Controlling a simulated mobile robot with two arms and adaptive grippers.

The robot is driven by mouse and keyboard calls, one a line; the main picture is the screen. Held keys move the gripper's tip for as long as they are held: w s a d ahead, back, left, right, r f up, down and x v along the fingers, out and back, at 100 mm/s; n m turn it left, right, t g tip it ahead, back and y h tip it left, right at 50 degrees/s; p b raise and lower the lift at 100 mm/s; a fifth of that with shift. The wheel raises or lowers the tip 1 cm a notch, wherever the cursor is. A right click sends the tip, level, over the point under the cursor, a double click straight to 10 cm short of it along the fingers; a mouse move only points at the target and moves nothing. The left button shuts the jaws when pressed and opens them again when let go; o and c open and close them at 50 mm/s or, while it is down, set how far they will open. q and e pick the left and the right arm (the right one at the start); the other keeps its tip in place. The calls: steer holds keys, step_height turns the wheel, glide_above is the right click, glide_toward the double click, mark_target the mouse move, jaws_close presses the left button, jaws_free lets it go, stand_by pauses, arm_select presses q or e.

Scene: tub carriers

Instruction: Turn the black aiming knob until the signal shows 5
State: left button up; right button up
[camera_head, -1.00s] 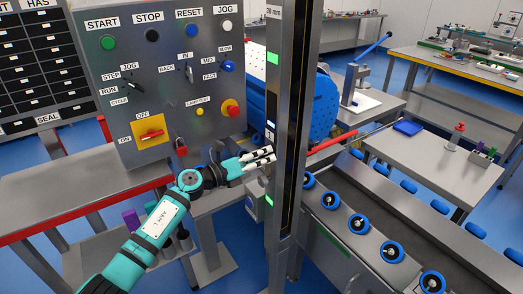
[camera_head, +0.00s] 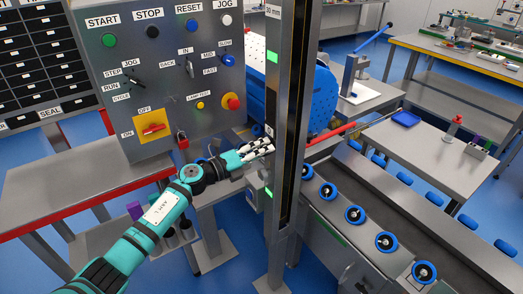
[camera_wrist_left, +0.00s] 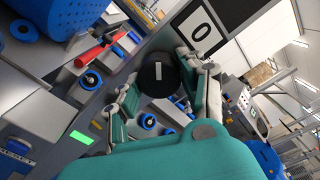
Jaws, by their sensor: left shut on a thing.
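The black aiming knob (camera_wrist_left: 158,78) shows in the left wrist view as a round black disc with a short white mark on its face. My left gripper (camera_wrist_left: 168,88) has one finger on each side of it and is shut on it. In the head view the same gripper (camera_head: 262,148) is at the grey post (camera_head: 286,120), and the knob cannot be made out there. The signal plate (camera_wrist_left: 201,30), white with a black frame, reads 0 in the left wrist view, just above and right of the knob. My right gripper is not in view.
A control panel (camera_head: 170,78) with buttons and switches stands left of the post, close above my left arm. A roller conveyor (camera_head: 372,205) with blue-rimmed wheels runs to the right. A blue drum (camera_head: 322,100) and a red bar (camera_head: 332,133) are behind the post.

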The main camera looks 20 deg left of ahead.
arm_select(q)
steer(key=o, duration=1.2)
steer(key=shift+a, duration=0.1)
steer(key=v, duration=1.2)
steer(key=shift+f, duration=0.15)
